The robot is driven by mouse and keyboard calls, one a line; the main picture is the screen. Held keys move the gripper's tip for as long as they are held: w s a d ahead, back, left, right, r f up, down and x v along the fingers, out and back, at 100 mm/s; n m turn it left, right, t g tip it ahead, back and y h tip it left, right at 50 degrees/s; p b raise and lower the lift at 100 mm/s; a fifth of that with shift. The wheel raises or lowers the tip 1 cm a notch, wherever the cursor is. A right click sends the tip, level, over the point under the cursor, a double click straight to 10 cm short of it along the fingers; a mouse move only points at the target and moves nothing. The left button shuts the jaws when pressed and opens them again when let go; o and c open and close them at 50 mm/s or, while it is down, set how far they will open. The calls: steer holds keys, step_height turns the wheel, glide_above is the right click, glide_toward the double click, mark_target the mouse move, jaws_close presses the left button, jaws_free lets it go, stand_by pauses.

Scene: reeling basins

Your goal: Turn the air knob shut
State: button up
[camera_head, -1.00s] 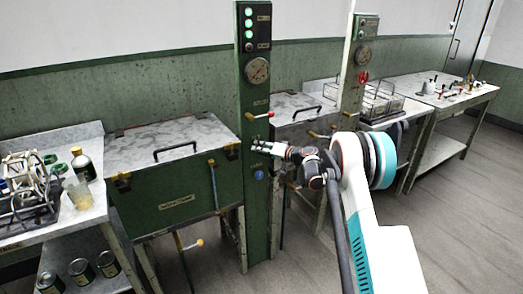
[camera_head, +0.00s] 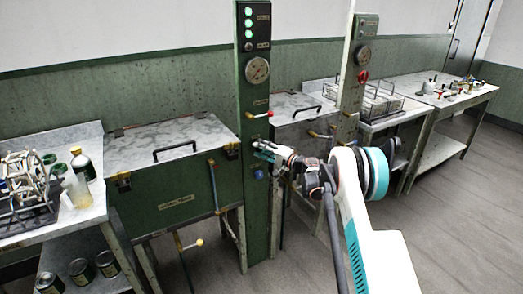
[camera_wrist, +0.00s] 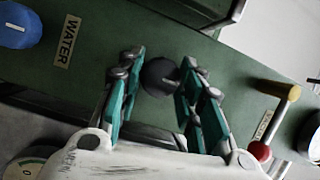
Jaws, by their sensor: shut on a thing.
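A dark round knob (camera_wrist: 158,76) on the green post sits between my gripper's two teal-padded fingers in the wrist view. My gripper (camera_wrist: 160,80) is shut on this knob. In the head view my gripper (camera_head: 260,147) is against the front of the green post (camera_head: 258,225) and hides the knob. A blue knob (camera_wrist: 18,25) marked WATER is on the same post; it also shows below my gripper in the head view (camera_head: 259,174). I cannot read a label for the dark knob or see its turn mark.
A pressure gauge (camera_head: 257,70) is higher up. A covered basin (camera_head: 170,185) is on the left. Open floor (camera_head: 460,220) lies at the right.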

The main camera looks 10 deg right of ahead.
stand_by(0.4)
steer(key=o, duration=1.1)
steer(key=shift+c, duration=0.2)
steer(key=v, duration=1.2)
